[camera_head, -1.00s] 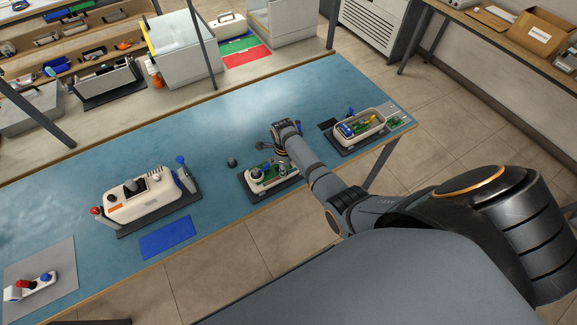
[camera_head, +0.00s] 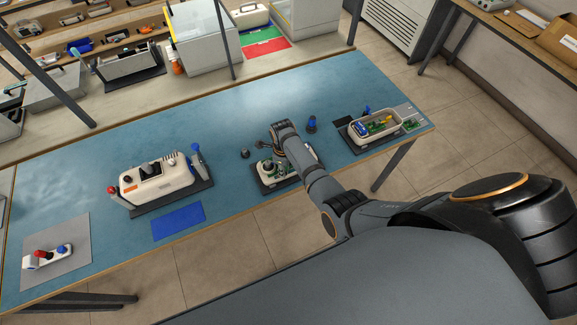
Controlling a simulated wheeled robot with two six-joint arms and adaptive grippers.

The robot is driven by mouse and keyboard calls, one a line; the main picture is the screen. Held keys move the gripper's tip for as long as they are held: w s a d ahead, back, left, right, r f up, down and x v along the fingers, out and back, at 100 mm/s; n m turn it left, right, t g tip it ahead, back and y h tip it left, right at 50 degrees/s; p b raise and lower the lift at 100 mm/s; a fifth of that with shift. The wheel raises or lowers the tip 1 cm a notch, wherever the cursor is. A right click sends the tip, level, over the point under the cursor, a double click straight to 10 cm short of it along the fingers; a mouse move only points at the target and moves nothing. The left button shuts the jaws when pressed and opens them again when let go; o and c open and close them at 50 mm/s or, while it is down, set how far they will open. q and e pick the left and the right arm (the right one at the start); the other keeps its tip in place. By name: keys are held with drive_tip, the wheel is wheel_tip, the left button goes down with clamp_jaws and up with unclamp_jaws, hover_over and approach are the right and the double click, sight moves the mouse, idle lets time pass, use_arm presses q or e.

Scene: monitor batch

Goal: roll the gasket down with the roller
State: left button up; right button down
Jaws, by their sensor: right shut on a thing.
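A light housing with a green inside (camera_head: 267,168) sits on a dark base plate at the front edge of the table, in the middle. My right gripper (camera_head: 272,146) is low over the back of this housing, pointing down at it. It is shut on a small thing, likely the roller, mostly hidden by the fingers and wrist. The gasket is too small to make out, and my arm covers the housing's right part. I cannot tell whether the held thing touches the housing. My left gripper is out of view.
A tray of parts (camera_head: 399,123) lies right. A large white device (camera_head: 158,187), a blue mat (camera_head: 178,221) and a grey mat (camera_head: 80,262) lie left.

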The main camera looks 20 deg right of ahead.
drive_tip(key=shift+a, duration=1.75)
wheel_tip(320, 180, up, 7)
drive_tip(key=c, duration=1.7)
unclamp_jaws()
clamp_jaws()
